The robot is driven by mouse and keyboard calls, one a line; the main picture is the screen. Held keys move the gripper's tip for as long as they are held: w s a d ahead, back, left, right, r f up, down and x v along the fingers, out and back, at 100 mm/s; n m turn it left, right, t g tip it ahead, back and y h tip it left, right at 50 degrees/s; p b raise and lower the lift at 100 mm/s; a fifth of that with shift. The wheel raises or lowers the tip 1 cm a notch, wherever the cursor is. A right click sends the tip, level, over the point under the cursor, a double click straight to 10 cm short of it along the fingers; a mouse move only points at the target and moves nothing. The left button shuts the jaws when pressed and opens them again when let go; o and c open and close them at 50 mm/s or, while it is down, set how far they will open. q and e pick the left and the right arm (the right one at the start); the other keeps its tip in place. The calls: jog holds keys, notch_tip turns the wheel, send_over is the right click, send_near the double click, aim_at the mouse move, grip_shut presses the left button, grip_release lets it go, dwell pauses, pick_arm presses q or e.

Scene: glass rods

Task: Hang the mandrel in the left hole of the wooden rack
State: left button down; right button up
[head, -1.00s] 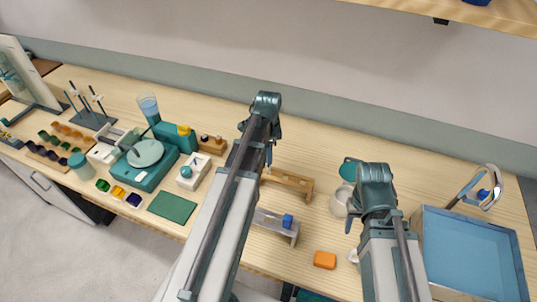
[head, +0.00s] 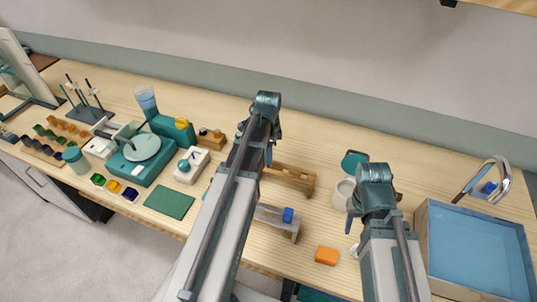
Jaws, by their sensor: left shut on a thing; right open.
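The wooden rack (head: 292,178) is a low wooden bar on the table, just right of my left arm; its left end and left hole are hidden behind that arm. My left gripper (head: 268,155) points down at the rack's left end and is shut on the mandrel, which is mostly hidden by the gripper and too thin to make out clearly. I cannot tell whether the mandrel touches the rack. My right gripper (head: 352,224) is open and empty, over the table to the right of the rack.
A grey stand with a blue block (head: 287,215) is in front of the rack. An orange block (head: 327,256) lies near the front edge. A white cup (head: 343,193) is beside my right gripper. A blue basin (head: 478,250) is at right. The table behind the rack is clear.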

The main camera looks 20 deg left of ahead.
pick_arm(q)
jog(key=shift+f+b, duration=1.1)
jog(key=shift+f, duration=0.15)
jog(key=c, duration=0.5)
grip_release()
jog(key=shift+r, duration=0.1)
notch_tip(320, 180, up, 14)
jog(key=p, duration=1.4)
jog(key=shift+f, duration=0.2)
